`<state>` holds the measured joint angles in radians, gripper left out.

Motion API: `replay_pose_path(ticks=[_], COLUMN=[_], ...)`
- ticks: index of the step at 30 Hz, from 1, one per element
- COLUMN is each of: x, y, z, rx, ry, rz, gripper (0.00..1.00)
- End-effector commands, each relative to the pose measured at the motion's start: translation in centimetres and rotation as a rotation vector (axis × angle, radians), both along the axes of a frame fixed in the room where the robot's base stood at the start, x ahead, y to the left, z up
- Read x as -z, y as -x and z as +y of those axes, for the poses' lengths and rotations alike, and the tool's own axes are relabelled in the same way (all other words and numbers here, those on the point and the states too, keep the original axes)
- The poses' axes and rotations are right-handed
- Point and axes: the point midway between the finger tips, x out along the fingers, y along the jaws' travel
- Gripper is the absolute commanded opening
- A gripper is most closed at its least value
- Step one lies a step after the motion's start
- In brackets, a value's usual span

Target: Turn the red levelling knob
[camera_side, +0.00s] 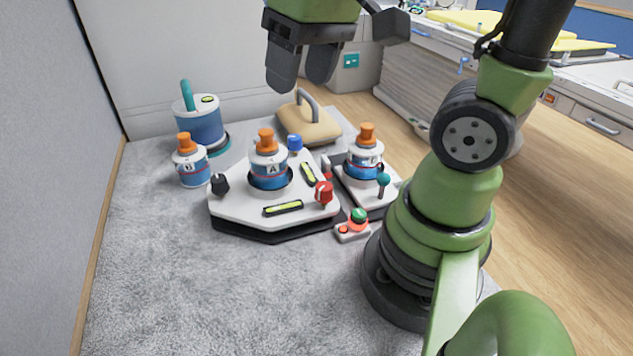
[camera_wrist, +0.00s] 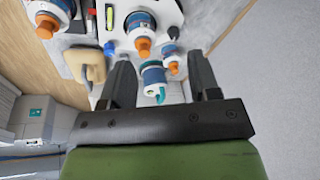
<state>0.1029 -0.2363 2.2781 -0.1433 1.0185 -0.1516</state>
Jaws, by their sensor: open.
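The red levelling knob (camera_side: 324,190) stands at the right front corner of the white levelling plate (camera_side: 235,207) in the side view. The plate carries bottle A (camera_side: 268,173), a black knob (camera_side: 219,184), a blue knob (camera_side: 294,143) and two yellow-green level vials. My gripper (camera_side: 301,76) is open and empty, high above and behind the plate, well apart from the red knob. In the wrist view my gripper (camera_wrist: 160,62) shows its two fingers spread, with the blue canister beyond them. I do not see the red knob in the wrist view.
Bottle B (camera_side: 191,168) and a blue canister (camera_side: 198,125) stand left of the plate. Bottle C (camera_side: 364,160) sits on a base to the right, near a teal-topped lever (camera_side: 383,182). A tan handled block (camera_side: 308,125) is behind. A green-and-red button box (camera_side: 354,224) is in front.

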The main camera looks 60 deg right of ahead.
Motion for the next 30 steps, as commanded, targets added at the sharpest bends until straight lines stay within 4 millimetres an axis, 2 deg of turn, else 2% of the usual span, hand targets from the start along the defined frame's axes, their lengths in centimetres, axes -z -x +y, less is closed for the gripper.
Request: replay_pose_path(ticks=[1,6,12,15,23,30], x=[1.2,5.4,10.1,11.6,13.6,17.4], y=[-0.9,-2.8,-3.5,-3.4,-2.9,-1.2], z=[-0.7,-3.1,-5.4,-6.1,-6.3,-6.0], rx=[-0.009,-0.057,-0.111,-0.129,-0.143,-0.143], ry=[0.011,0.027,0.012,0.003,-0.005,-0.008], rz=[0.08,0.309,0.522,0.582,0.623,0.624], gripper=[0.56,0.56,0.56,0.56,0.56,0.56])
